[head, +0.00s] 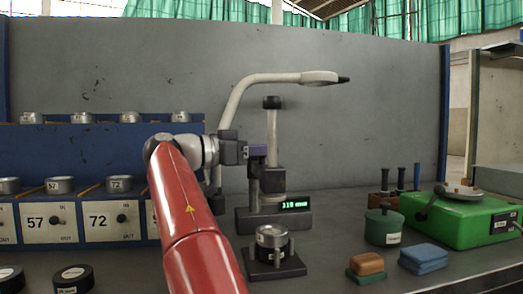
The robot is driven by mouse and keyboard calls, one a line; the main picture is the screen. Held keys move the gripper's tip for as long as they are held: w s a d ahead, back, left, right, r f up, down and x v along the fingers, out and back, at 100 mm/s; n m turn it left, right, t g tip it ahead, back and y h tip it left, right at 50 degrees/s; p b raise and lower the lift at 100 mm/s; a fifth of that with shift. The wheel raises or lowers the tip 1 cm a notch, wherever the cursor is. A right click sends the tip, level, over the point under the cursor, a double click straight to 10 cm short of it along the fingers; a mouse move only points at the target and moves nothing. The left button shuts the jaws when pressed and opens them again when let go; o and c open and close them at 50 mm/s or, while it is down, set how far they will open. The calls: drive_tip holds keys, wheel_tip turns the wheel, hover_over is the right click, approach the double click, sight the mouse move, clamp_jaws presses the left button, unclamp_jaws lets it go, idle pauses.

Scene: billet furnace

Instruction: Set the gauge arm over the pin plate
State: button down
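A gauge stand with an upright grey column (271,128), a dark knob on top and a dark carriage block (267,179) stands on the bench, right of centre. Its dark base (246,222) carries a lit green display (295,205). My gripper (250,151) reaches in from the left beside the column. A small purplish block (258,150) shows at its tip, against or just in front of the column; contact is unclear. The finger gap is too small to read. I cannot clearly pick out the gauge arm or pin plate.
A pale curved arm (250,84) rises behind my gripper. A blue rack (90,140) with numbered rings stands left.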

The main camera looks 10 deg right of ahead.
drive_tip(key=c, duration=1.1)
unclamp_jaws()
drive_tip(key=p+v, duration=0.1)
drive_tip(key=v, duration=0.7)
